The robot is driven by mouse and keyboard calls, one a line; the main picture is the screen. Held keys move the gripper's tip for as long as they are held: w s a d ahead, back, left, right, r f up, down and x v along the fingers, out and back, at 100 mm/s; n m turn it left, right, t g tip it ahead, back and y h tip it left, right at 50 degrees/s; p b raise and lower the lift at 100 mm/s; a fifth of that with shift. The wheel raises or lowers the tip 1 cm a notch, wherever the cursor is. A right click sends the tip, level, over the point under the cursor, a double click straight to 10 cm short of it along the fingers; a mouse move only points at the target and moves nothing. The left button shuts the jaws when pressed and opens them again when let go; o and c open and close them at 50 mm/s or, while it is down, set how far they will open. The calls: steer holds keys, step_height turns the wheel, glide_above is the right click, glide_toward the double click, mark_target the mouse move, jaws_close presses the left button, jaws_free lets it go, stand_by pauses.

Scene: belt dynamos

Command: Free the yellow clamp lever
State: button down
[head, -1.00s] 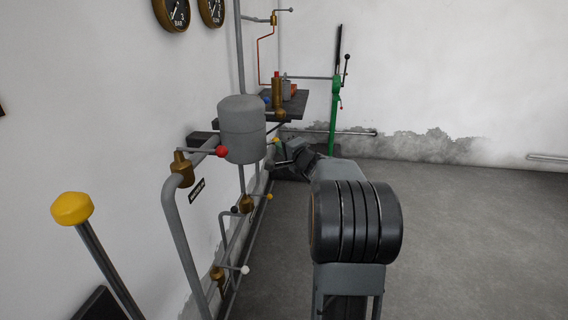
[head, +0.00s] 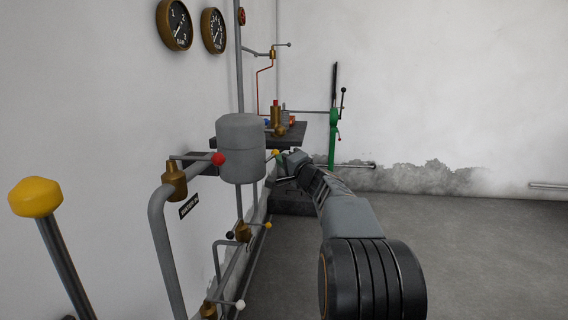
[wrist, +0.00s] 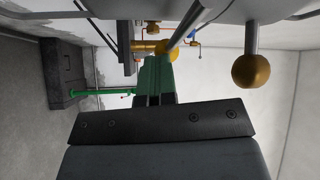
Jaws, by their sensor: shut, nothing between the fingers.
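A small yellow ball knob (head: 276,153) shows just right of the grey cylinder in the head view, beside the end of my arm. In the wrist view a yellow ball (wrist: 169,50) on a grey rod stands at the tips of my green fingers. My gripper (wrist: 155,62) is shut with nothing held. It also shows small in the head view (head: 284,165). I cannot tell whether the fingers touch the ball. The clamp that this lever may belong to is hidden. Another yellow-knobbed lever (head: 36,197) stands at the near left.
A grey cylinder (head: 241,150) and pipework with a red-knobbed valve (head: 218,159) stand along the left wall. A shelf (head: 290,136) with brass fittings and a green stand (head: 334,135) lie beyond. A brass ball (wrist: 250,70) hangs right of my gripper. Floor at right is clear.

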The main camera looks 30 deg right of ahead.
stand_by(0.3)
steer(key=s+d+f+b, duration=0.1)
steer(key=s+f+b, duration=0.1)
steer(key=s, duration=1.1)
steer(key=shift+d+f+b, duration=0.4)
steer(key=shift+f, duration=0.4)
